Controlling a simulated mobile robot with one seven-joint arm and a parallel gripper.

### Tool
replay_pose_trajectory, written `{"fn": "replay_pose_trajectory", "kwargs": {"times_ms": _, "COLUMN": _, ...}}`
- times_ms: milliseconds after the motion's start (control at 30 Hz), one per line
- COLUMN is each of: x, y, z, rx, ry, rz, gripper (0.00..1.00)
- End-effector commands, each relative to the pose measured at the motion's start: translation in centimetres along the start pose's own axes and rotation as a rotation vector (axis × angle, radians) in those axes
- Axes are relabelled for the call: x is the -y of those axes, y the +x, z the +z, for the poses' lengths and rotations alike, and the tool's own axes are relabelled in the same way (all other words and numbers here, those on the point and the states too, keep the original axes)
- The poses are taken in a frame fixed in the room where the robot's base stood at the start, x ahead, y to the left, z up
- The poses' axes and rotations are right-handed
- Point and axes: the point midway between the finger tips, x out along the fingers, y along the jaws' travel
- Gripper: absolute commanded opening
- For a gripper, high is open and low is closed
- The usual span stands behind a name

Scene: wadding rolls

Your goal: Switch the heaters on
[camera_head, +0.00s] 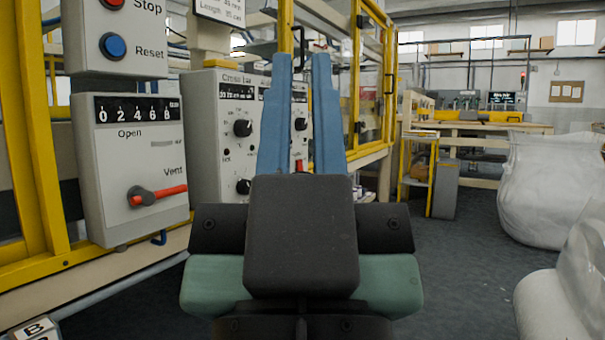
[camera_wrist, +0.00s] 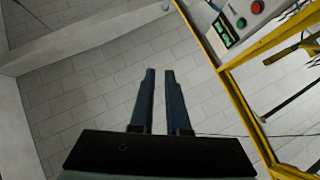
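No label reading "heaters" is legible in either view. A grey control box (camera_head: 214,150) with several black knobs stands behind my gripper in the head view; its heading seems to read "Cross lay". My gripper's two blue fingers hide part of this box. A small red part (camera_head: 299,165) shows low between the fingers; I cannot tell what it is. My gripper (camera_head: 301,58) points up, its fingers apart with nothing between them. In the wrist view, the gripper (camera_wrist: 160,72) also shows a narrow empty gap. It touches no control that I can see.
At left are a vent box (camera_head: 130,160) with a red-handled lever (camera_head: 158,194) and a panel with a blue Reset button (camera_head: 113,46). Yellow frames (camera_head: 388,90) border the machine. Wrapped rolls (camera_head: 545,190) stand right. The wrist view shows a panel with green (camera_wrist: 241,23) and red (camera_wrist: 257,7) buttons.

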Motion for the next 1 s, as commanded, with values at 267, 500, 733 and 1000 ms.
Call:
{"fn": "replay_pose_trajectory", "kwargs": {"times_ms": 267, "x": 0.0, "y": 5.1, "z": -4.8, "rx": 0.0, "ry": 0.0, "rz": 0.0, "gripper": 0.0}}
{"fn": "replay_pose_trajectory", "kwargs": {"times_ms": 500, "x": 0.0, "y": 11.0, "z": -10.5, "rx": -0.001, "ry": 0.0, "rz": 0.0, "gripper": 0.0}}
{"fn": "replay_pose_trajectory", "kwargs": {"times_ms": 733, "x": 0.0, "y": 15.2, "z": -14.4, "rx": -0.001, "ry": 0.0, "rz": 0.0, "gripper": 0.0}}
{"fn": "replay_pose_trajectory", "kwargs": {"times_ms": 1000, "x": 0.0, "y": 15.6, "z": -14.8, "rx": 0.0, "ry": 0.0, "rz": 0.0, "gripper": 0.0}}
